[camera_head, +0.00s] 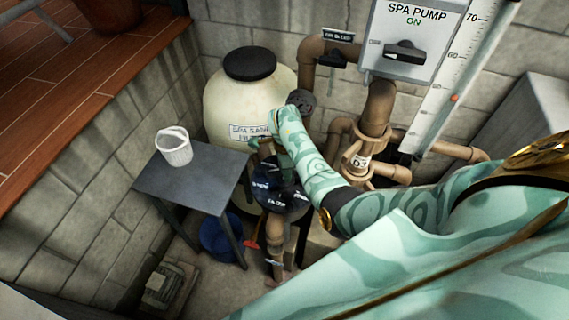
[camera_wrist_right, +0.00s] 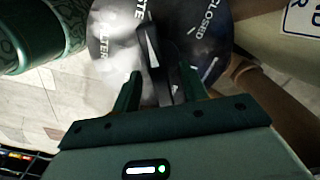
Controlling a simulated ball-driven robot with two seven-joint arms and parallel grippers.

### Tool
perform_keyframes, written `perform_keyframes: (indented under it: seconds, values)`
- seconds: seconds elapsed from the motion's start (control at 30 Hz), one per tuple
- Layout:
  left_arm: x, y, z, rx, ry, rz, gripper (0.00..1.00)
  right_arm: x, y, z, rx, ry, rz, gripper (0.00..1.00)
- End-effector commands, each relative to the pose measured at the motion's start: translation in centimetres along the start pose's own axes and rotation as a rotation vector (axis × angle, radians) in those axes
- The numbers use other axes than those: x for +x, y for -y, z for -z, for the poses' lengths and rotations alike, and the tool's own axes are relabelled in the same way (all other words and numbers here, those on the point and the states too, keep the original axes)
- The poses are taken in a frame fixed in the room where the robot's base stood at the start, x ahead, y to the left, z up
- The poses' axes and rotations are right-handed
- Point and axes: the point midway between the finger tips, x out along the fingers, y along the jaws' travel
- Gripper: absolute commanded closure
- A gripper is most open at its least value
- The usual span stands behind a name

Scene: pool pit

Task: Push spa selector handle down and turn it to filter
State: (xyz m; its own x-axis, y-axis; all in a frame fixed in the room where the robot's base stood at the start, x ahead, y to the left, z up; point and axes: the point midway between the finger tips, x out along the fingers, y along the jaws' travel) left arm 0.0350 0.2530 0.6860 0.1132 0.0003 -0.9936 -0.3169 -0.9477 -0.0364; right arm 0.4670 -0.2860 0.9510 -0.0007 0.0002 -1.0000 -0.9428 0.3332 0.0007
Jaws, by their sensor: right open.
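The spa selector valve (camera_head: 288,207) is a dark round dial below the tank in the head view. The right wrist view shows its dial face (camera_wrist_right: 108,45) close up, with FILTER at left, CLOSED at right and a partly cut-off WASTE label at top. Its black handle (camera_wrist_right: 150,45) carries a white pointer mark aimed up near the WASTE label. My right gripper (camera_wrist_right: 160,82) is open, with a finger on either side of the handle; whether they touch it I cannot tell. In the head view my right forearm reaches over the valve and its fingertips are not clear. My left gripper is not in view.
A cream filter tank (camera_head: 225,95) stands behind the valve. A grey table (camera_head: 190,185) with a white basket (camera_head: 174,147) is to the left, a blue bucket (camera_head: 218,238) beneath. Brown pipes (camera_head: 375,110) and the spa pump switch panel (camera_head: 410,40) are to the right.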

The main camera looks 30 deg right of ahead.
Motion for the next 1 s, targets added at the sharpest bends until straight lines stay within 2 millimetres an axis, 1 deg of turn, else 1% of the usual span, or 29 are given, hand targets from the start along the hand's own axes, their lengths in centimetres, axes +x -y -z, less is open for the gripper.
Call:
perform_keyframes:
  seconds: [0.07,0.17,0.4,0.53,0.6,0.87,0.97,1.0]
  values:
    - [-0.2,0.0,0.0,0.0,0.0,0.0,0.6,-0.3,0.0,0.0,0.0,0.0,0.001,0.56]
    - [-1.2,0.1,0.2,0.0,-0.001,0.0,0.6,-1.3,0.0,0.0,0.001,0.0,0.001,0.56]
    - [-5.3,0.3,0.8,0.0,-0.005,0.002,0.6,-5.6,0.1,0.0,0.001,0.001,0.002,0.56]
    - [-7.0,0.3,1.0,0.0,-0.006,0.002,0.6,-7.2,0.0,0.0,0.001,0.001,0.001,0.56]
    - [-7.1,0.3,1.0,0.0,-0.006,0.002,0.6,-7.4,0.0,0.0,0.001,0.0,0.001,0.56]
    - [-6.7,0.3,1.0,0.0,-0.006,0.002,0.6,-6.9,0.0,0.0,0.001,0.0,0.001,0.56]
    - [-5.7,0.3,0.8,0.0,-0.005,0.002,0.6,-6.0,0.0,-0.8,0.001,0.015,0.0,0.56]
    - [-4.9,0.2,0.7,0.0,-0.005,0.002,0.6,-5.5,0.1,-1.3,0.01,0.03,0.005,0.56]
